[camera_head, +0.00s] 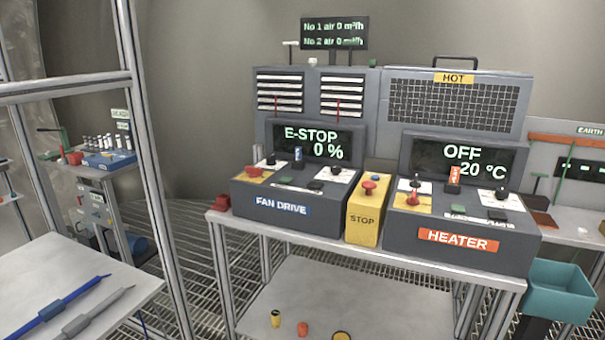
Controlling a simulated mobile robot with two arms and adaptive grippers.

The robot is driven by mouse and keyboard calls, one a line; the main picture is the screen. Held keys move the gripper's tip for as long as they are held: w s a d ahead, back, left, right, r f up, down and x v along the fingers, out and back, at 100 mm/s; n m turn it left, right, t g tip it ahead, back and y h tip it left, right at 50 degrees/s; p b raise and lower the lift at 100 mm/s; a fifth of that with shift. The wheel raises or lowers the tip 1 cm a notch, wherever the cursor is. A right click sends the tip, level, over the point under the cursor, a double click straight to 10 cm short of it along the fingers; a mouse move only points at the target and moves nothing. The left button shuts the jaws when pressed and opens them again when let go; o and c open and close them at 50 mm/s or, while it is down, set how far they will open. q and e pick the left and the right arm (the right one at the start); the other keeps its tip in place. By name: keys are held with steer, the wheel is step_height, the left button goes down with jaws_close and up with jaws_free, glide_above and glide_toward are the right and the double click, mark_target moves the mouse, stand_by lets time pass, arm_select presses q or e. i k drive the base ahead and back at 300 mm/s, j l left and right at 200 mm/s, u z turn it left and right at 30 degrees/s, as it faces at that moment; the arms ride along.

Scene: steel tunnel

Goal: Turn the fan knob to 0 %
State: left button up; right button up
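The grey fan drive console (245,196) stands on the bench, with a blue "FAN DRIVE" label (282,206) on its front. Its display (316,141) reads "E-STOP" and "0 %". On top are a black knob (337,171) on a white plate at the right and another black knob (271,159) at the left. Which one is the fan knob cannot be read, nor can their pointer positions. A blue-marked switch (298,155) stands between them, and a red button (254,171) sits on a yellow plate at the left. Neither of my grippers is in view.
A yellow stop box (362,226) with a red button stands between the fan drive and the heater console (460,218), whose display (462,159) reads "OFF" and "20 °C". A metal post (157,150) rises left of the bench. A teal bin (559,290) is at right.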

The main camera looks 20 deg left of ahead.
mark_target(335, 169)
steer(key=i+j+z, duration=0.15)
steer(key=j+z, duration=0.2)
steer(key=j, duration=0.35)
steer(key=i+j+z, duration=0.1)
steer(key=j+z, duration=0.3)
steer(key=j, duration=0.3)
